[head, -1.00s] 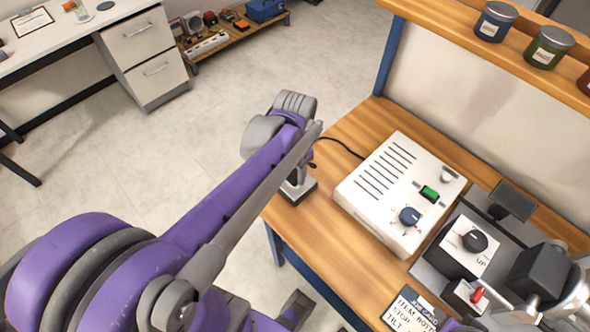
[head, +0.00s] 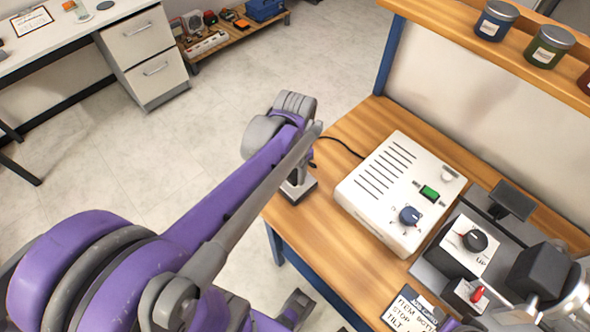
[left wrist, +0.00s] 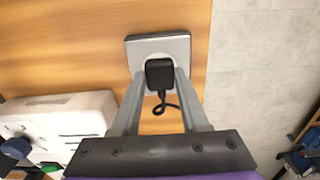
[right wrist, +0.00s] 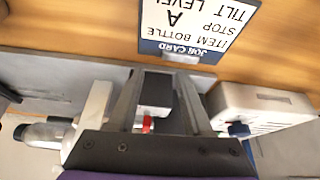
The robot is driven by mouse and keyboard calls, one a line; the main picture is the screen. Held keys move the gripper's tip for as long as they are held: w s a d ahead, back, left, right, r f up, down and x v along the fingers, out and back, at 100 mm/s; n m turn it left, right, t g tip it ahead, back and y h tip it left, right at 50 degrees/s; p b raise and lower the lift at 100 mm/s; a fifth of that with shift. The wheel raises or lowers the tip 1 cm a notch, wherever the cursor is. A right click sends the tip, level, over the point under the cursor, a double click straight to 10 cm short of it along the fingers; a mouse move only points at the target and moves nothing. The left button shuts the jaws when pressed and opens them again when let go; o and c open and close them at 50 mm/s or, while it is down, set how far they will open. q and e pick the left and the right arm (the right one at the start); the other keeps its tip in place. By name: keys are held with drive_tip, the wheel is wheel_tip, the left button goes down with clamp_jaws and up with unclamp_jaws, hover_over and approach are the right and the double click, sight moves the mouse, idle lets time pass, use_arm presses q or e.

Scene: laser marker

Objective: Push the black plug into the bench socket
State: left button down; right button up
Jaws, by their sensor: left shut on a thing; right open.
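The black plug (left wrist: 160,72) is between the fingertips of my left gripper (left wrist: 160,79) in the left wrist view, and the gripper is shut on it. The plug is over the pale round face of the bench socket (left wrist: 176,44), a grey block near the bench edge. I cannot tell how deep the plug sits. The plug's black cord curls back below it. In the head view the socket (head: 293,193) is partly covered by my left arm, which hides the plug. My right gripper (right wrist: 157,78) is open in the right wrist view, over the marker's controls.
A white box with a green switch (head: 390,190) stands on the wooden bench (head: 345,255) right of the socket. A black dial unit (head: 470,242) and a job card (head: 412,310) are further right. A shelf with jars (head: 495,20) is above. Open floor lies left of the bench.

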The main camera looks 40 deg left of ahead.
use_arm(q)
unclamp_jaws()
idle(0.6)
drive_tip(key=shift+r, duration=0.1)
use_arm(e)
drive_tip(key=shift+r, duration=0.1)
use_arm(q)
drive_tip(key=shift+r+p, duration=2.25)
drive_tip(key=shift+r, duration=0.7)
use_arm(e)
drive_tip(key=r, duration=0.2)
drive_tip(key=w+r, duration=0.1)
drive_tip(key=r, duration=0.2)
drive_tip(key=shift+w, duration=0.2)
use_arm(q)
clamp_jaws()
